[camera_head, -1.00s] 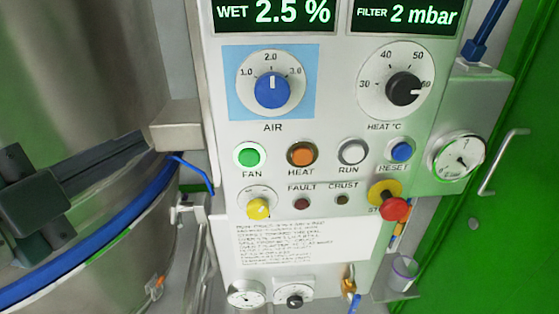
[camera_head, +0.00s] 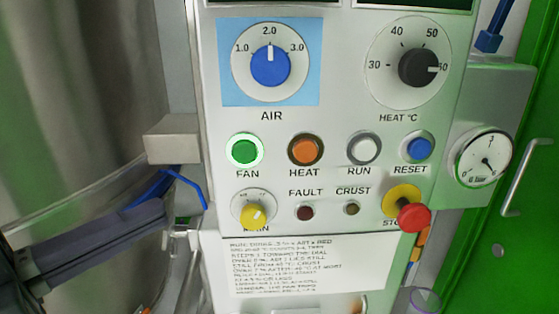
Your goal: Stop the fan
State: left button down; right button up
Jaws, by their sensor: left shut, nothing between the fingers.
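The green FAN button (camera_head: 244,151) is at the left end of a row of round buttons on the pale control panel (camera_head: 330,125). Its label is just below it, and nothing covers it. My left gripper (camera_head: 160,212) comes in from the left edge, low in the picture. Its dark fingers are shut and empty. They point right toward the panel and are left of and below the FAN button, apart from it in the picture. My right gripper is not in view.
The orange HEAT (camera_head: 305,150), white RUN (camera_head: 364,149) and blue RESET (camera_head: 418,149) buttons share the row. Below are a yellow knob (camera_head: 254,215) and a red stop button (camera_head: 413,217). The blue AIR dial (camera_head: 270,67) is above. A grey bracket (camera_head: 172,140) juts out at left.

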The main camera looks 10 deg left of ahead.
pick_arm(q)
jog(key=p, duration=0.2)
send_near(252, 154)
jog(key=w+d, duration=0.1)
jog(key=d, duration=0.3)
jog(key=w, duration=0.1)
jog(key=w+a, duration=0.1)
jog(key=w, duration=0.1)
jog(key=shift+w+r, duration=0.1)
jog(key=shift+w, duration=0.4)
